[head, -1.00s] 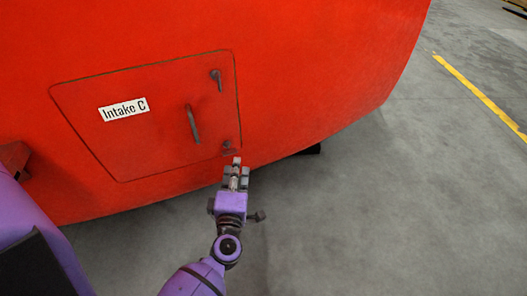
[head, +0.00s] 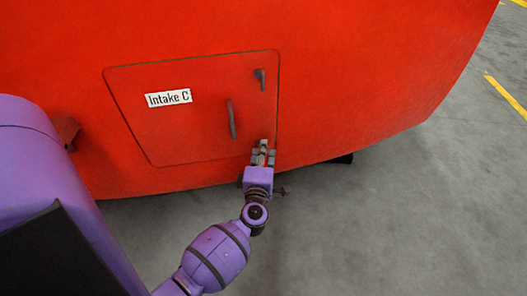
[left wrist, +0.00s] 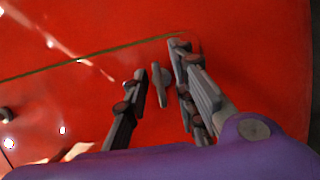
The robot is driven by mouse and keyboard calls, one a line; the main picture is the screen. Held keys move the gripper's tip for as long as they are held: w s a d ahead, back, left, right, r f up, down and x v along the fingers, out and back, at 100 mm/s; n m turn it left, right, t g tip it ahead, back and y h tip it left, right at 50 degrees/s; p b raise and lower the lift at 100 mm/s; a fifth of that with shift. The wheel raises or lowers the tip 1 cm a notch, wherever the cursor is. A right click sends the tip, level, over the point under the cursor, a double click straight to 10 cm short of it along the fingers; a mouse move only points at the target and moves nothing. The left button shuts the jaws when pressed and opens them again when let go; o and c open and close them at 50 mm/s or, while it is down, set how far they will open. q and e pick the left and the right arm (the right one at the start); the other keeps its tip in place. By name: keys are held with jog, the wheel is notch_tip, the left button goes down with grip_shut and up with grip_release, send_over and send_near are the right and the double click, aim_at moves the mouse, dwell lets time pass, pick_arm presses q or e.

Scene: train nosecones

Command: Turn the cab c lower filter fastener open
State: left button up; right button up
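The red hatch (head: 190,128) labelled Intake C (head: 168,97) is shut on the red cab. Its lower fastener shows in the left wrist view (left wrist: 160,85) as a small grey lever, roughly upright in that picture; in the head view my gripper hides it. My left gripper (head: 263,148) is at the hatch's lower right corner. In the left wrist view my left gripper (left wrist: 160,78) is open, with one finger on each side of the fastener and small gaps visible. Depth contact with the hatch cannot be told. My right gripper is out of view.
An upper fastener (head: 261,78) sits at the hatch's upper right, and a dark vertical handle (head: 231,118) stands left of my gripper. The grey floor (head: 400,220) at lower right is clear.

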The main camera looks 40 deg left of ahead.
pick_arm(q)
grip_shut()
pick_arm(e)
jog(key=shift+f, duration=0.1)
